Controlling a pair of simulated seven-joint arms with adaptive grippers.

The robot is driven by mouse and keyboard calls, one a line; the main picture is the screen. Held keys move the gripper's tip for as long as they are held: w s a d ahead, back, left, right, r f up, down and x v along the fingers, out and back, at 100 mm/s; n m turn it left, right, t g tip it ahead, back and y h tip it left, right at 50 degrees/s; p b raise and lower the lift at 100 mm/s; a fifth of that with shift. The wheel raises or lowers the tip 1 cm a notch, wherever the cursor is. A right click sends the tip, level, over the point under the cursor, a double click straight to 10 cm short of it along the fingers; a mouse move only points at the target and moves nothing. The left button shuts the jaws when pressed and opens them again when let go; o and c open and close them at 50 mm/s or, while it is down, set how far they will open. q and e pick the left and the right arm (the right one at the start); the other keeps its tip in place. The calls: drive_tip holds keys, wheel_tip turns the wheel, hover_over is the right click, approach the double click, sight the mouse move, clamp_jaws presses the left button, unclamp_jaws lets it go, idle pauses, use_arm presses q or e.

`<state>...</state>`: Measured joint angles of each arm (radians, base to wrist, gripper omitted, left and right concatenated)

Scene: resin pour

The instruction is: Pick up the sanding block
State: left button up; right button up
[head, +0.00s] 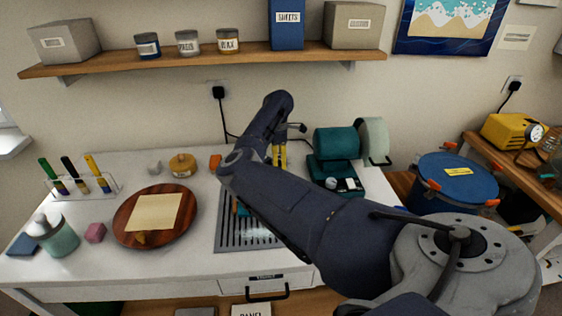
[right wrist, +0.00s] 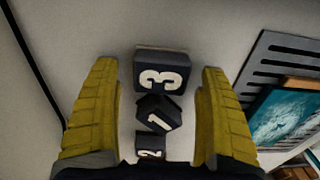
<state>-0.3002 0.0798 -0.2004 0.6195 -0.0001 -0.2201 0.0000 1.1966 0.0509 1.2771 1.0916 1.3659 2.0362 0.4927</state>
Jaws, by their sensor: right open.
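My right gripper (head: 279,156) points down at the back of the white worktable, and its yellow fingers also show in the right wrist view (right wrist: 158,72). They are open with a gap between them. In that gap, in the right wrist view, are three dark numbered blocks: the "3" block (right wrist: 162,73), the "1" block (right wrist: 158,116) and the "2" block (right wrist: 150,147). The fingers appear apart from them. None carries a readable sanding-block label, so I cannot tell if one is it. My arm hides this spot in the head view. My left gripper is not in view.
A slotted grey tray (head: 228,236) lies under my arm, with a teal piece on it in the right wrist view (right wrist: 283,117). A round wooden board (head: 126,220), a pink block (head: 95,233) and a teal jar (head: 60,241) stand left. A green machine (head: 335,143) stands right.

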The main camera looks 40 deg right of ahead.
drive_tip(key=shift+c, duration=0.4)
drive_tip(key=c, duration=1.2)
drive_tip(key=shift+r, duration=0.1)
drive_tip(key=shift+s+a+r, duration=0.1)
drive_tip(key=shift+a+r, duration=0.05)
drive_tip(key=shift+r, duration=0.45)
wheel_tip(320, 180, up, 6)
drive_tip(key=shift+f, duration=0.1)
drive_tip(key=s+a, duration=0.4)
drive_tip(key=s, duration=0.1)
drive_tip(key=s+a, duration=0.4)
drive_tip(key=s, duration=0.1)
drive_tip(key=s+a, duration=0.4)
drive_tip(key=s, duration=0.1)
drive_tip(key=shift+s+f, duration=0.1)
drive_tip(key=shift+s, duration=0.2)
